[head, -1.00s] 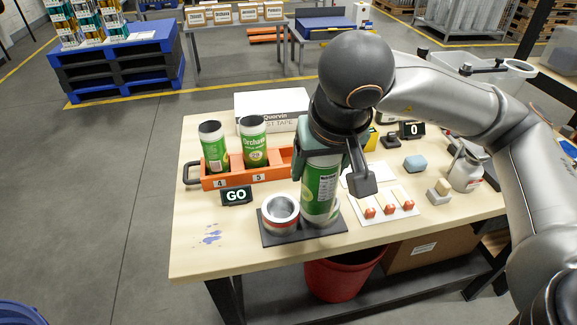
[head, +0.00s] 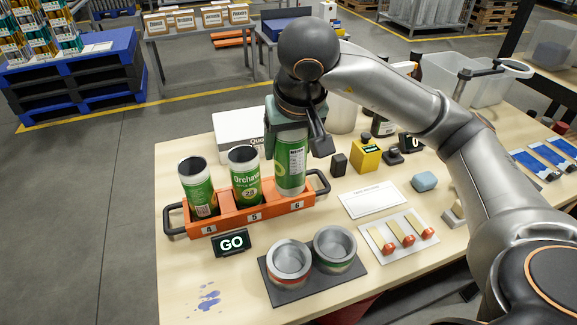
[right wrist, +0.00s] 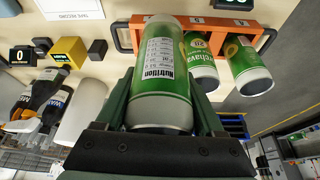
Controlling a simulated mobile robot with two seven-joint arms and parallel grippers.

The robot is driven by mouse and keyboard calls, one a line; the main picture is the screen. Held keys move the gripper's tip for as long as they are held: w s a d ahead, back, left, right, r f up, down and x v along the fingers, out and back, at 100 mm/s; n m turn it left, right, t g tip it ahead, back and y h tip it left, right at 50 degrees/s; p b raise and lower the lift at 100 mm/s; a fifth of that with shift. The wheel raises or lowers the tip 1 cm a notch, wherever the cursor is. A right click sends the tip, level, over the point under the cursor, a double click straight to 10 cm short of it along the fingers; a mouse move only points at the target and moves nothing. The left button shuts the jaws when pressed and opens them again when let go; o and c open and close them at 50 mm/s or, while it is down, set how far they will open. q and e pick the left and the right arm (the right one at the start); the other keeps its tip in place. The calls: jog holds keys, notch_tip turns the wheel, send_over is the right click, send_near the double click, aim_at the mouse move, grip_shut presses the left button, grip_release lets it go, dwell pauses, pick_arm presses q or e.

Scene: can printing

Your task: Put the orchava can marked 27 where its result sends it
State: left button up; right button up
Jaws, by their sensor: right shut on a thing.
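My right gripper (head: 293,138) is shut on a green and white can (head: 291,168), held upright at compartment 6 of the orange rack (head: 230,223). I cannot tell whether its base touches the rack floor. In the right wrist view the held can (right wrist: 165,75) shows a "Nutrition" panel; its number is hidden. A green Orchava can (head: 246,180) marked 28 stands in compartment 5. Another green can (head: 198,190) stands in compartment 4, a barcode facing me, its number not readable. My left gripper is not in view.
A GO sign (head: 232,243) stands before the rack. A dark plate (head: 316,287) bears a red-banded cup (head: 289,262) and a green-banded cup (head: 335,250), both empty of cans. A white card (head: 372,199), a yellow box (head: 367,156) and a blue block (head: 424,181) lie to the right.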

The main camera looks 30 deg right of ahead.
jog(key=w+d+f, duration=0.1)
jog(key=w+f, duration=0.1)
jog(key=f, duration=0.1)
jog(key=w+d+f, duration=0.2)
jog(key=f, duration=0.1)
jog(key=w+d+f, duration=0.1)
jog(key=w+f, duration=0.1)
jog(key=f, duration=0.2)
jog(key=shift+w+d+f+p, duration=0.1)
jog(key=shift+w+d+p, duration=0.1)
jog(key=shift+p, duration=0.1)
jog(key=shift+f, duration=0.2)
jog(key=o, duration=1.3)
jog(key=shift+r, duration=0.2)
